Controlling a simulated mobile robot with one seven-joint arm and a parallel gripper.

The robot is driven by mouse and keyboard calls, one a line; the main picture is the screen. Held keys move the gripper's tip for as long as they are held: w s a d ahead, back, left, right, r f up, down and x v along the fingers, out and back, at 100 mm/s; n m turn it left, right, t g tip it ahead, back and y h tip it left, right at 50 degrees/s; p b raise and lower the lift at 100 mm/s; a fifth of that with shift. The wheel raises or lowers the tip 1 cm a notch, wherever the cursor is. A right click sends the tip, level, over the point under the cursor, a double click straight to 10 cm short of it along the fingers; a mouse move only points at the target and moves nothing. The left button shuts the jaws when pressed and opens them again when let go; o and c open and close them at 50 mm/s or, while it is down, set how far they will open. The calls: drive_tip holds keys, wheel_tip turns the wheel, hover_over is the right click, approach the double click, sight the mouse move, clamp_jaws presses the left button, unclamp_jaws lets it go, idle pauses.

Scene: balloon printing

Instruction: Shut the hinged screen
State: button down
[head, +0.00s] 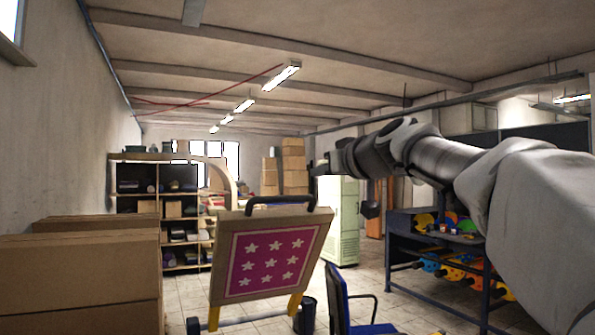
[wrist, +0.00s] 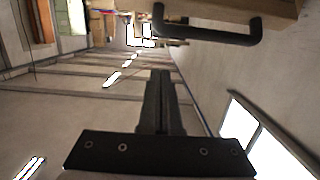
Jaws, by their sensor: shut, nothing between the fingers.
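The hinged screen (head: 268,258) is a light wooden frame around a magenta panel with white stars. It stands raised and tilted, with its face toward the head camera. A black bar handle (head: 281,199) is fixed along its top edge; the handle also shows at the top of the wrist view (wrist: 208,35). My gripper (head: 316,169) is shut and empty, a little above and to the right of the handle in the head view. In the wrist view, its closed fingers (wrist: 160,78) are apart from the handle, with a visible gap. The screen's hinge is not clearly visible.
Cardboard boxes (head: 75,275) stand at the front left. A blue chair (head: 340,300) and a dark bin (head: 305,316) are close to the screen's right side. A rack with colourful parts (head: 455,262) is at the right. Open air surrounds the handle.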

sight(311, 196)
drive_tip(key=p+x, duration=0.3)
drive_tip(key=x, duration=0.4)
drive_tip(key=shift+r, duration=0.1)
drive_tip(key=shift+s+d+f+b, duration=0.25)
drive_tip(key=shift+s+f+b, duration=0.2)
drive_tip(key=shift+s+f, duration=0.05)
drive_tip(key=shift+s+d+f+b, duration=0.2)
drive_tip(key=shift+s+f+b, duration=0.25)
drive_tip(key=shift+s+f, duration=0.3)
drive_tip(key=shift+s, duration=0.05)
drive_tip(key=shift+s+d+f, duration=0.15)
drive_tip(key=shift+f, duration=0.05)
drive_tip(key=shift+f+b, duration=0.15)
drive_tip(key=shift+b, duration=0.2)
